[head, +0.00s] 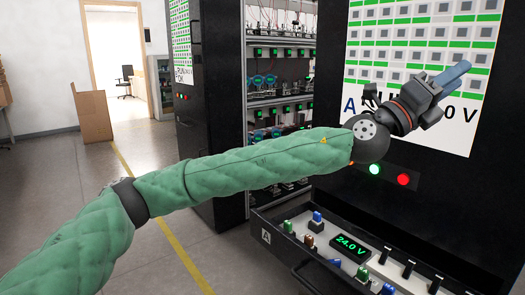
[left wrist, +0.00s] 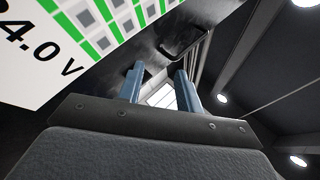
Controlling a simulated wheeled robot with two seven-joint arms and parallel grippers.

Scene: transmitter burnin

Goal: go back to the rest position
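My left arm, in a green quilted sleeve, reaches across the head view from the lower left. My left gripper (head: 458,72) is raised in front of the white and green display panel at upper right, its blue fingers pointing up and right. In the left wrist view the two blue fingers of the left gripper (left wrist: 160,72) stand apart with nothing between them. Part of the display panel (left wrist: 88,25) shows at upper left there. My right gripper is in neither view.
An open drawer (head: 265,237) with a 24.0 V readout (head: 347,245) and several knobs lies below the arm. Green and red lights (head: 403,179) sit on the dark cabinet. Equipment shelves (head: 280,85) stand behind. A cardboard box (head: 92,117) and open floor are at left.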

